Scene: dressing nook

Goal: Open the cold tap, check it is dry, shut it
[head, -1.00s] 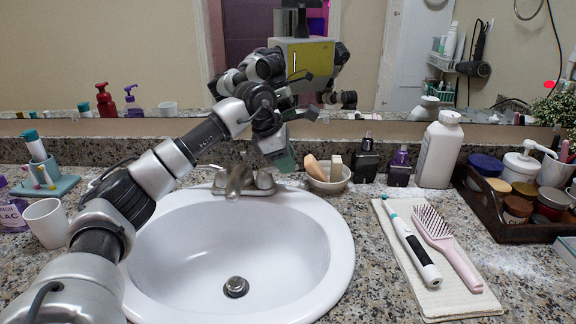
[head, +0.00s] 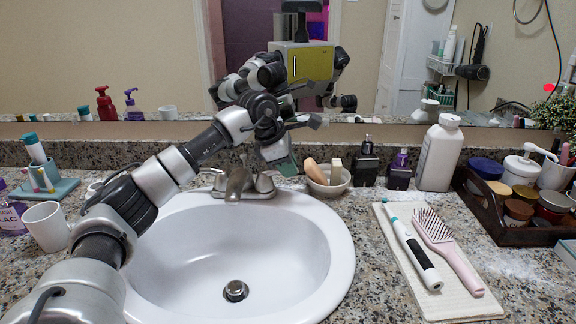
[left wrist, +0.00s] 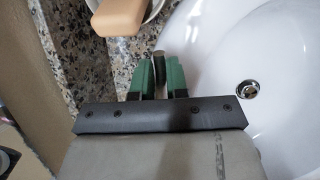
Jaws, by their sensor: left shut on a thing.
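The metal tap (head: 238,184) stands at the back rim of the white sink, with its spout over the basin and a lever handle on each side. The right-hand handle (head: 264,184) is beside my left gripper (head: 285,165), which reaches down from above. In the left wrist view the green fingers of my left gripper (left wrist: 158,78) are closed around a dark, narrow lever end (left wrist: 159,62). Most of the lever is hidden behind the fingers. No water shows at the spout or in the basin (head: 200,250). My right gripper is not directly in view.
A small bowl (head: 343,188) with soap and a brush stands close right of the gripper. Dark bottles (head: 365,168) and a white bottle (head: 439,155) stand beyond it. A towel (head: 450,299) holds a toothbrush and hairbrush. A white cup (head: 46,226) is at left.

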